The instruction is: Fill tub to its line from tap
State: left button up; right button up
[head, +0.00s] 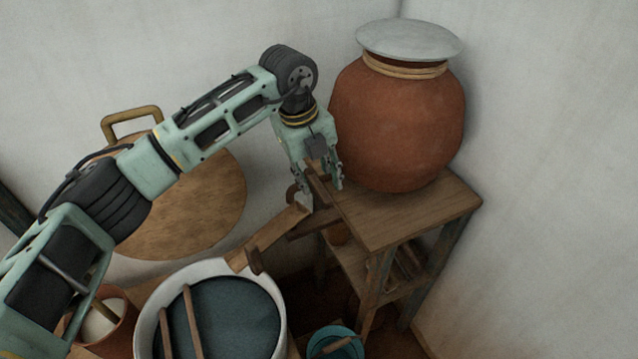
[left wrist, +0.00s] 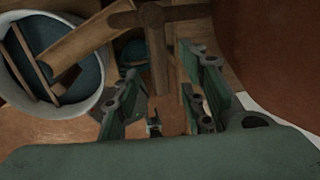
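The white round tub (head: 146,322) stands at the bottom of the head view with a dark blue surface inside; it also shows at upper left in the left wrist view (left wrist: 97,100). I cannot make out its line. A wooden spout (head: 272,234) slopes down to the tub's rim. A wooden T-shaped tap piece (left wrist: 158,55) lies ahead of my left gripper (head: 322,190). That gripper points down beside the clay pot (head: 400,125), fingers apart on either side of the wood. I cannot tell whether they touch it. My right gripper is out of view.
The lidded pot stands on a wooden stand (head: 400,218) against the wall corner. Two wooden sticks (head: 192,322) cross the tub. A teal bucket (head: 350,346) is on the floor right of it. A large round wooden lid (head: 215,205) leans on the wall behind my left arm.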

pick_arm(q)
notch_tip(320, 180, up, 9)
jog(key=a, duration=0.1)
jog(key=shift+s+a+f, duration=0.15)
jog(key=shift+s+a, duration=0.15)
jog(key=shift+s, duration=0.05)
jog(key=shift+f, duration=0.1)
